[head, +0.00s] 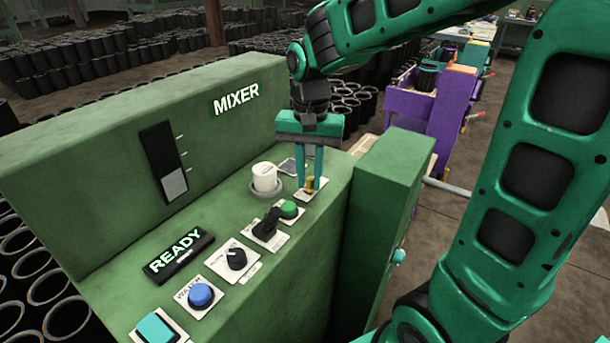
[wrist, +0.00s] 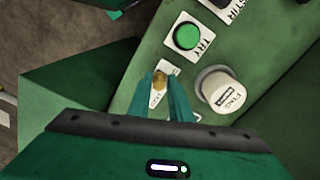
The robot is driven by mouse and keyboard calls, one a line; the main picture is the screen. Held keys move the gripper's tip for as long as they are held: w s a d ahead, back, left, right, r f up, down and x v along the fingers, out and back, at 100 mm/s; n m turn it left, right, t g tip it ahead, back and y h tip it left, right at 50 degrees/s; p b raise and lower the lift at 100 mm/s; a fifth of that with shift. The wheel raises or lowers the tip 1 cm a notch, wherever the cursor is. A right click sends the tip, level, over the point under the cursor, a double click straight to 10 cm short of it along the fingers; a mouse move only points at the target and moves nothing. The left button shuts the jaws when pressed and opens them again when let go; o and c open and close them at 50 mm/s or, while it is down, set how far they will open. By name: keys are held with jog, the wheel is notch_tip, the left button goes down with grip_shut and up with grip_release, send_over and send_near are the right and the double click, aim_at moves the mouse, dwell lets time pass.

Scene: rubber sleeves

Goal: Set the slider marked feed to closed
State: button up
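My gripper (head: 311,182) reaches straight down to the far right end of the green console. Its two teal fingers stand on either side of a small yellow knob (head: 309,187) on a white plate. In the wrist view the yellow knob (wrist: 159,80) sits between the fingertips (wrist: 161,77), with very little gap. I cannot tell whether they grip it. The plate's lettering is partly hidden and unreadable, so I cannot confirm the word feed. A black upright track (head: 158,150) with a pale block (head: 174,185) at its lower end is on the console's back panel, beside tick marks.
Near the fingers are a white round knob (head: 265,177), a green button (head: 289,209) and a black lever (head: 268,226). A dark rotary knob (head: 236,259), a blue button (head: 200,294) and a READY display (head: 178,257) are nearer. A tall green block (head: 385,210) rises right of the console.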

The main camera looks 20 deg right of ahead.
aim_at(309, 179)
jog(key=shift+o, duration=1.1)
jog(key=shift+a, duration=0.1)
notch_tip(309, 179, up, 11)
jog(key=shift+f, duration=0.15)
jog(key=s+d+f, duration=0.6)
jog(key=s+d, duration=0.2)
jog(key=s, duration=0.2)
jog(key=s+d+f, duration=0.6)
jog(key=s+d, duration=0.1)
jog(key=s, duration=0.4)
jog(key=shift+d+n, duration=0.35)
jog(key=shift+n, duration=0.05)
